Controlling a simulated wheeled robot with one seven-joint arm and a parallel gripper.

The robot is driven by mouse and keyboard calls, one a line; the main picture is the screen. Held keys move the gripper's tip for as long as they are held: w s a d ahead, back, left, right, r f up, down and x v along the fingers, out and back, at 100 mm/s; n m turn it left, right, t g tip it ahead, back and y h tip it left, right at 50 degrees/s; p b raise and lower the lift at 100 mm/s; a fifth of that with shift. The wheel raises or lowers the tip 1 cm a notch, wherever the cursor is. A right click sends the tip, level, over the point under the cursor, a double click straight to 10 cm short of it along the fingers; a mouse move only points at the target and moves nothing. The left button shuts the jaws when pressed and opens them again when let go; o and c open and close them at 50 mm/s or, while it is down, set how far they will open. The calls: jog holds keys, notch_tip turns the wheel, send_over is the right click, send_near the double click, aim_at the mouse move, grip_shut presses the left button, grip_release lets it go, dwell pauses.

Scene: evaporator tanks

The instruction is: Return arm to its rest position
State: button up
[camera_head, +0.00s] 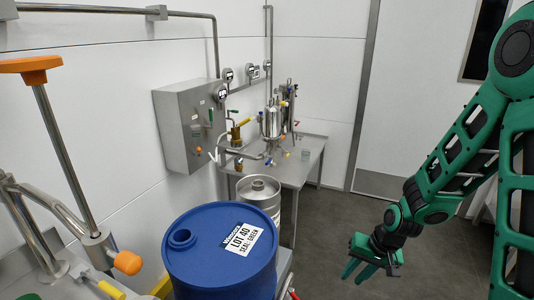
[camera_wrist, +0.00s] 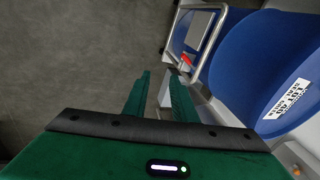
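My green arm (camera_head: 460,165) comes in from the right side of the head view and reaches down and to the left. My gripper (camera_head: 357,273) hangs low over the bare floor, to the right of the blue drum, pointing down and apart from everything. In the wrist view my gripper (camera_wrist: 160,82) shows two green fingers with a gap between them. Nothing is held between them. The blue drum (camera_head: 195,262) with a white "LOT 40" label stands at the bottom centre of the head view. Its side also shows at the right of the wrist view (camera_wrist: 240,75).
A steel table (camera_head: 300,172) with a small tank (camera_head: 270,122) stands at the back, beside a grey wall box (camera_head: 186,130). A steel keg (camera_head: 259,192) is behind the drum. Pipes with orange handles (camera_head: 30,64) are at left. Grey floor (camera_head: 335,225) is clear around my gripper.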

jog(key=s+d+r+m+g+h, duration=0.1)
jog(key=s+d+r+h, duration=0.2)
jog(key=s+d+r, duration=0.85)
jog(key=s+d+r+m+g, duration=0.1)
jog(key=s+d+r, duration=0.3)
jog(key=s+r, duration=0.5)
jog(key=s+m, duration=0.1)
jog(key=s, duration=0.2)
jog(key=shift+r, duration=0.2)
jog(key=shift+s+a, duration=0.1)
jog(key=shift+w+f, duration=0.25)
jog(key=shift+w, duration=0.35)
jog(key=shift+c, duration=0.6)
